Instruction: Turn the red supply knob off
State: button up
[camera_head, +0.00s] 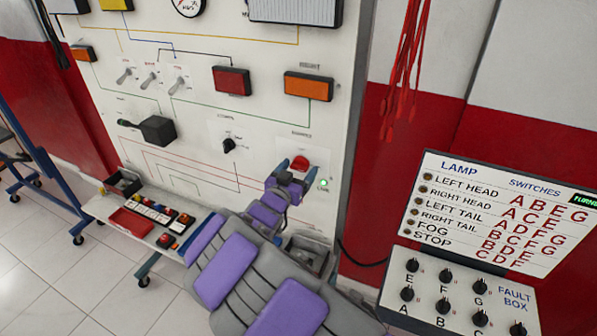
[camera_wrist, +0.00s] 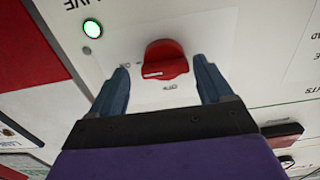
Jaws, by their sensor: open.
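The red supply knob (camera_head: 300,162) is on the lower right of the white trainer panel. In the wrist view the red knob (camera_wrist: 165,60) shows a raised grip with a white mark on its left part. My gripper (camera_head: 291,163) is at the panel in the head view. In the wrist view my gripper (camera_wrist: 165,72) is open, with one blue finger on each side of the knob and a gap to it on both sides. Whether the fingertips touch the panel I cannot tell. A green light (camera_head: 324,184) is lit beside the knob; it also glows in the wrist view (camera_wrist: 92,28).
A black knob (camera_head: 229,145) and a dark box-shaped part (camera_head: 157,130) are to the left on the panel. A fault box (camera_head: 462,297) with several knobs stands at right. A small table (camera_head: 100,207) with switches is at lower left. Red cables (camera_head: 403,70) hang on the wall.

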jog(key=shift+a+f, duration=0.1)
jog(key=shift+a, duration=0.85)
jog(key=shift+d, duration=1)
jog(key=c, duration=0.5)
jog(key=shift+a, duration=0.45)
jog(key=c, duration=0.5)
jog(key=shift+d, duration=0.1)
jog(key=shift+c, duration=0.2)
